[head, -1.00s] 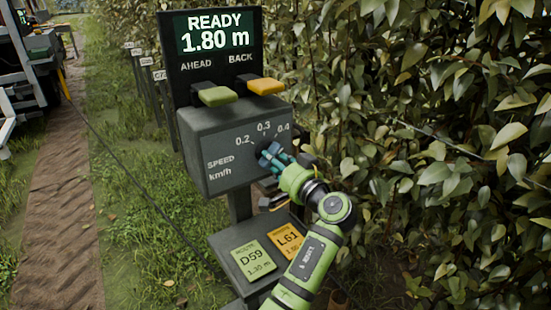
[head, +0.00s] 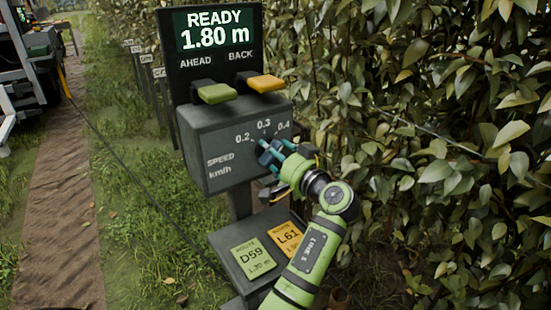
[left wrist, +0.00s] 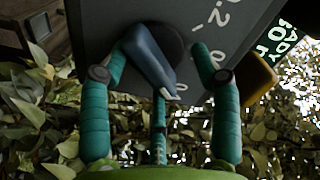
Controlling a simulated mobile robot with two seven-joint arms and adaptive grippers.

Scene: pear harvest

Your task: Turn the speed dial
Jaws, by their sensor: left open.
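The speed dial (left wrist: 150,62) is a dark round knob with a blue-grey grip bar and a white mark at its tip. It sits on the grey control box (head: 205,152), below the scale 0.2, 0.3, 0.4. In the head view the dial (head: 267,156) is partly covered by my gripper. My left gripper (head: 272,150) is at the dial, with teal fingers standing apart. In the left wrist view the open gripper (left wrist: 158,75) has fingers on both sides of the grip bar; I cannot tell if they touch it. My right gripper is out of view.
A screen (head: 215,30) reads READY 1.80 m. Below it are a green AHEAD lever (head: 217,94) and an orange BACK lever (head: 265,84). Plates D59 (head: 253,259) and L61 (head: 287,239) lie on a lower shelf (head: 222,240). A dense hedge (head: 430,130) stands close on the right.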

